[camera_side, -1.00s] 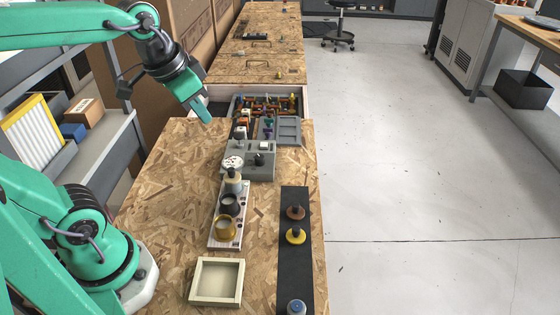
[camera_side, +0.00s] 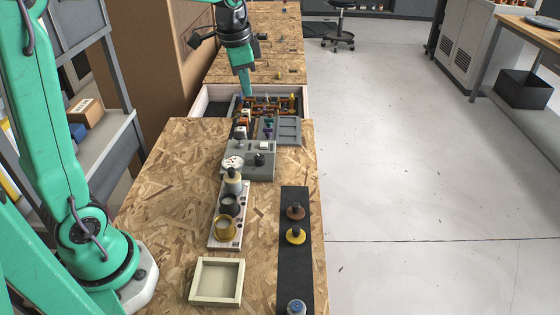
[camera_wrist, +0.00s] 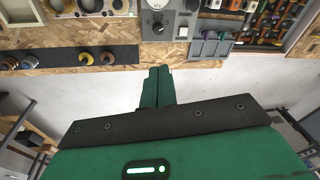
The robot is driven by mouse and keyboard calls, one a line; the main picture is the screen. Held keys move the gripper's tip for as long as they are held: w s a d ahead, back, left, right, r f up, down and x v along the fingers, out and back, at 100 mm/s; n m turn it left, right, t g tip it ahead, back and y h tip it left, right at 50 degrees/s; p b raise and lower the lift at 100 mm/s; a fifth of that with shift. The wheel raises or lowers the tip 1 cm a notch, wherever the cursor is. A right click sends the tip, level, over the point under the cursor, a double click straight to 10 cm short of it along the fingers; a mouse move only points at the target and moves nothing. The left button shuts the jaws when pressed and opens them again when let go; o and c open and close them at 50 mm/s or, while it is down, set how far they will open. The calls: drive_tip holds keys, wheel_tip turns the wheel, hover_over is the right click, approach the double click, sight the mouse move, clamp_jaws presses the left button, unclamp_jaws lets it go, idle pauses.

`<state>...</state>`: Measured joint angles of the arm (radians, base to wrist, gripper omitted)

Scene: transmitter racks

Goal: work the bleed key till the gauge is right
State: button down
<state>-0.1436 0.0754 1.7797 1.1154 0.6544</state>
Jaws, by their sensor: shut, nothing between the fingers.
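A grey box (camera_side: 262,172) on the chipboard bench carries a round white gauge (camera_side: 232,162), a black knob (camera_side: 259,159) and a small white square key (camera_side: 264,145). I cannot tell for sure which is the bleed key; no label is readable. In the wrist view the gauge (camera_wrist: 157,3) is cut by the top edge, with the knob (camera_wrist: 158,28) and white key (camera_wrist: 183,31) below; the gauge reading is too small to make out. My gripper (camera_side: 247,94) is shut and empty, pointing down beyond the box, over the parts tray. Its fingers (camera_wrist: 157,70) touch nothing in the wrist view.
A grey tray of coloured parts (camera_side: 289,130) sits behind the box. In front are a pale strip with cups (camera_side: 218,238), a black strip with knobs (camera_side: 296,265) and an empty cream tray (camera_side: 239,295). The bench's right side drops to open floor.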

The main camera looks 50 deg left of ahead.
sight(264, 144)
drive_tip(key=w+a+f+m+g, duration=0.2)
drive_tip(key=w+a+f+m, duration=0.1)
drive_tip(key=w+a+f, duration=0.2)
drive_tip(key=w+f, duration=0.2)
drive_tip(key=w, duration=0.2)
drive_tip(key=shift+a+f, duration=0.2)
drive_tip(key=shift+f, duration=0.15)
drive_tip(key=shift+w+f, duration=0.1)
wheel_tip(264, 144, down, 14)
drive_tip(key=shift+r, duration=0.1)
idle(0.8)
